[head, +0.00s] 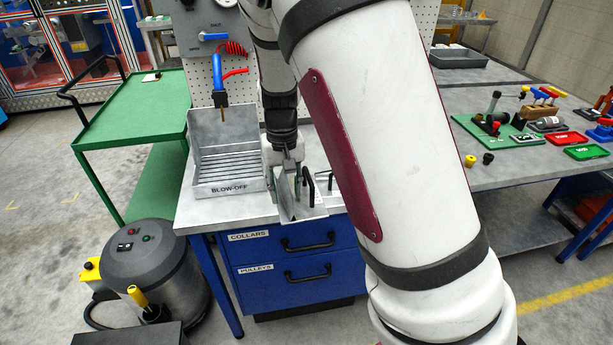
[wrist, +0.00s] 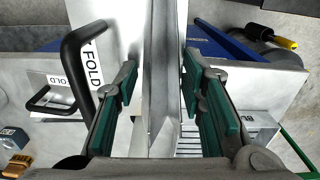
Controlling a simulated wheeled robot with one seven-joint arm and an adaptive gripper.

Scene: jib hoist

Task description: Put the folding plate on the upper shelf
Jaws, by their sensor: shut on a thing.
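My gripper (head: 297,174) is low over the front right of the blow-off bench in the head view. In the wrist view, the green-padded fingers (wrist: 162,88) stand on either side of an upright grey metal piece, which I take for the folding plate (wrist: 163,70). In the head view, the folding plate (head: 290,210) shows as bent grey sheet under the fingers, at the bench's front edge. A black handle and a "FOLD" label (wrist: 93,68) show left of the fingers. Whether the plate touches the bench is unclear. A green trolley (head: 140,100) has an upper and a lower shelf.
A grey "BLOW-OFF" tray (head: 228,188) stands just left of my gripper. Blue drawers (head: 290,262) are below. A vacuum drum (head: 160,262) stands on the floor at left. The trolley's upper surface is mostly clear. A bench (head: 520,165) with tools is at right.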

